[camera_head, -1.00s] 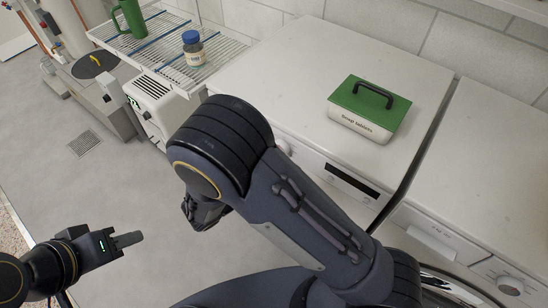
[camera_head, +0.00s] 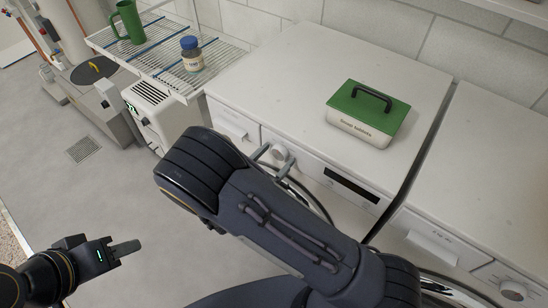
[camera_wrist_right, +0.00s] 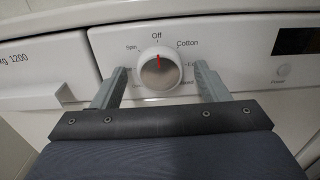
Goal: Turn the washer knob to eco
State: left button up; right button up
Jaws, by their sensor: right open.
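The washer (camera_head: 320,60) has a round white knob (camera_head: 282,153) on its front panel. In the right wrist view the knob (camera_wrist_right: 160,75) has a red mark pointing up at "Off". "Spin" is printed to its left and "Cotton" to its upper right. A label starting with "E" at the right is partly hidden by a finger. My right gripper (camera_wrist_right: 160,70) is open, with one finger on each side of the knob; gaps show, and I cannot tell any contact. My left gripper (camera_head: 126,248) is low at the left, away from the washer, its opening unclear.
A green-lidded soap tablets box (camera_head: 367,115) sits on the washer top. A second white machine (camera_head: 490,180) stands to the right. A wire rack (camera_head: 155,65) at the left holds a green mug (camera_head: 130,22) and a blue-capped jar (camera_head: 191,54). Grey floor at left is clear.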

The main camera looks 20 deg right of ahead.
jog(key=c, duration=1)
jog(key=m+b, duration=0.3)
jog(key=shift+f, duration=0.2)
jog(key=m+b, duration=0.4)
jog(key=m, duration=0.1)
jog(key=shift+m+b, duration=0.3)
jog(key=shift+b, duration=0.1)
jog(key=m+b, duration=0.6)
jog(key=shift+r+m+b, duration=0.15)
jog(key=shift+m+b, duration=1.3)
jog(key=shift+m, duration=0.15)
